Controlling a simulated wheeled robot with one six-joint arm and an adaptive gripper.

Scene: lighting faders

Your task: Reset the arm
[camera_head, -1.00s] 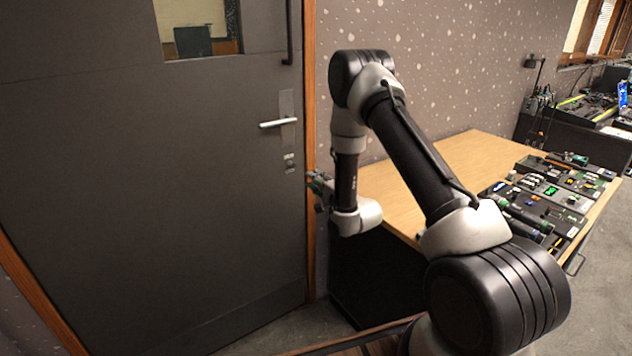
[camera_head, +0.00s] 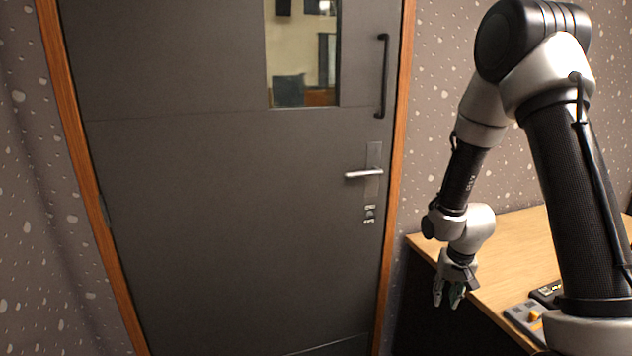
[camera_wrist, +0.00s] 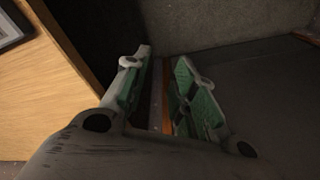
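My arm rises at the right of the head view and bends down over the near left corner of the table. My gripper (camera_head: 449,294) hangs from its end, fingers pointing down, beside the table's left edge and in front of the dark table side. In the wrist view my gripper (camera_wrist: 160,95) shows two green-padded fingers spread apart with nothing between them. Dark floor and a dark panel lie beyond the fingertips.
A closed grey door (camera_head: 230,220) with a lever handle (camera_head: 363,173) fills the left and middle. Speckled walls flank it.

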